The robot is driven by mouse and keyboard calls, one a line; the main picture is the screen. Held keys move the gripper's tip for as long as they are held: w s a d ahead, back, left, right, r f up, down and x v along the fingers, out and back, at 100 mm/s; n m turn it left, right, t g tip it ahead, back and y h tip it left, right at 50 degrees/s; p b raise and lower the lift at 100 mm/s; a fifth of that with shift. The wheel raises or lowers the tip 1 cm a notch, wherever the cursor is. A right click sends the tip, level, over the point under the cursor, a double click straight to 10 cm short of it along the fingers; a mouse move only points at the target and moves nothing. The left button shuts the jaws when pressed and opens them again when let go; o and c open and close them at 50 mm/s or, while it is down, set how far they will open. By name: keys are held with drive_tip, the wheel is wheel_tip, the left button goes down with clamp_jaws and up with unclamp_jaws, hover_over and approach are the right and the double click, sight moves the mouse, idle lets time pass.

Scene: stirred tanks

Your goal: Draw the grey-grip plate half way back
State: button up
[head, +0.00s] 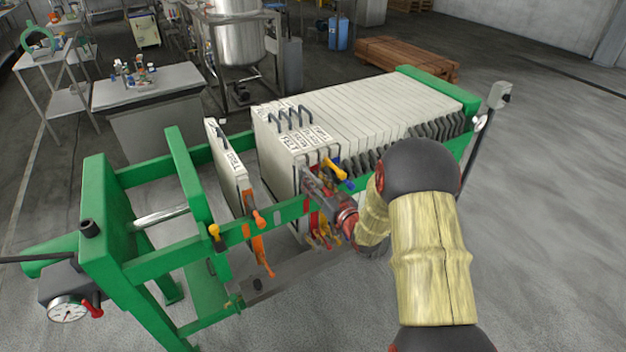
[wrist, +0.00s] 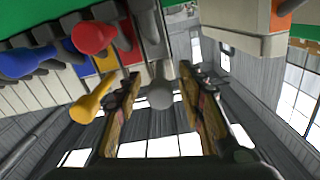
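The grey grip (wrist: 160,93) shows in the wrist view as a rounded grey knob between the two fingers of my gripper (wrist: 162,103). The fingers stand apart, with a gap visible on each side of the knob. In the head view my gripper (head: 313,178) is at the near side of the plate stack and hides the grey grip. The grey-grip plate (head: 274,160) appears to be the left end plate of the white stack, against its neighbours.
Red (wrist: 94,38), yellow (wrist: 90,102) and blue (wrist: 28,62) grips crowd beside my left finger. A separate plate (head: 229,165) with orange grips stands left, across an open gap. The green press rail (head: 285,213) runs along the near side.

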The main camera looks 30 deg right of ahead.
drive_tip(key=shift+w, duration=0.95)
drive_tip(key=shift+c, duration=1.3)
clamp_jaws()
drive_tip(key=shift+a, duration=0.1)
